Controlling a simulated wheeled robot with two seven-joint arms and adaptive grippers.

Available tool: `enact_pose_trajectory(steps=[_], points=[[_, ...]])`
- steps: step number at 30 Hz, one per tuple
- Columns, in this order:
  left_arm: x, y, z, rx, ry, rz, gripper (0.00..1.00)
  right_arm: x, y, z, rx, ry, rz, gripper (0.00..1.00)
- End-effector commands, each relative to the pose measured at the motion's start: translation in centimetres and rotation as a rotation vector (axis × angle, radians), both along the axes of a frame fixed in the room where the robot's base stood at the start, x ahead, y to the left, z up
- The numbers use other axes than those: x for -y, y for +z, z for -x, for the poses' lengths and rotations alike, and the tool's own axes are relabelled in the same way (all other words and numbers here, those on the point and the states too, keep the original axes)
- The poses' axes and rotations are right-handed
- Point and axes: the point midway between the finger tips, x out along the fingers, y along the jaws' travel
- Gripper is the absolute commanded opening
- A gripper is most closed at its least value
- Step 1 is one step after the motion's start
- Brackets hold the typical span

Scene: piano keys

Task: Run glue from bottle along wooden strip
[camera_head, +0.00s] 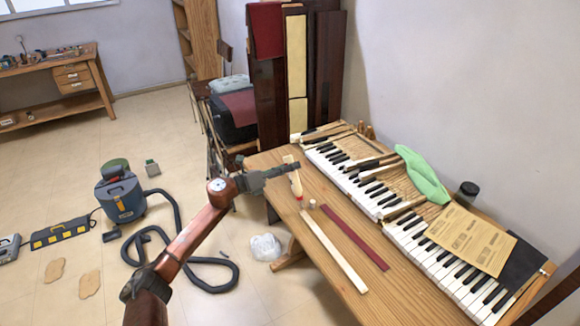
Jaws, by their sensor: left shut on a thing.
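My left gripper (288,170) is shut on a pale glue bottle (294,181). The bottle is tilted a little, with its red tip (300,197) pointing down. The tip shows just above the far end of the pale wooden strip (334,251); I cannot tell whether there is a gap between them. The strip lies on the wooden table (400,299), running toward the near edge. No glue line can be made out on it at this size. The gripper fingers hide part of the bottle. My right gripper is not in view.
A dark red strip (355,238) lies right of the pale one, and a small pale cap-like piece (312,203) stands near their far ends. Piano keys (429,252), a green cloth (422,175), a printed sheet (468,238) and a dark jar (467,192) take up the right side.

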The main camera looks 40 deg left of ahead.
Motion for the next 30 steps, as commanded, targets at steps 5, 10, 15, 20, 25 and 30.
enact_pose_trajectory(steps=[5,10,15,20,25,30], points=[[0.0,0.1,0.0,0.001,0.000,0.000,0.05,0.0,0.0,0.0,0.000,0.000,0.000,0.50],[0.0,0.1,0.0,0.001,0.000,0.000,0.05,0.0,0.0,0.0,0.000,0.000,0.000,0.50],[0.0,-0.1,0.0,0.001,0.000,0.000,0.05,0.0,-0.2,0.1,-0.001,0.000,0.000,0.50],[0.0,-0.5,0.0,0.001,0.000,0.001,0.05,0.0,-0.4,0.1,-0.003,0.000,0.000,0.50],[0.0,-0.8,0.0,0.001,0.000,0.001,0.05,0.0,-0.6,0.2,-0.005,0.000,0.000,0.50],[0.0,-1.1,0.0,0.001,0.000,0.001,0.05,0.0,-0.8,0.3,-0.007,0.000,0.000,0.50]])
